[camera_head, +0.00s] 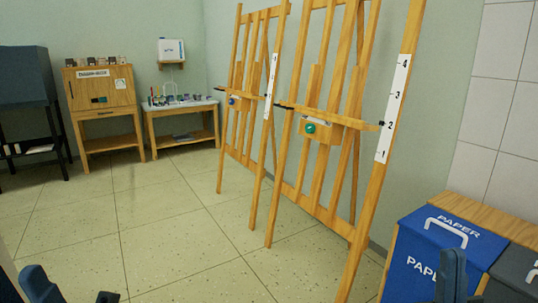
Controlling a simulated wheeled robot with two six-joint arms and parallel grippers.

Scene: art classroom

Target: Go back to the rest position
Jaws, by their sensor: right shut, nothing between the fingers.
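My right gripper (453,277) shows at the bottom right as a dark blue shape, in front of the blue paper bin. It is shut and holds nothing. Most of it is cut off by the lower edge of the picture. At the bottom left, dark blue parts of my own body rise from the edge.
Two wooden easels (315,160) with numbered strips stand centre right. A blue bin marked PAPER (408,252) and a grey bin (517,268) stand at the lower right. A wooden cabinet (100,90) and a table with paints (180,110) stand at the back. The tiled floor at left is clear.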

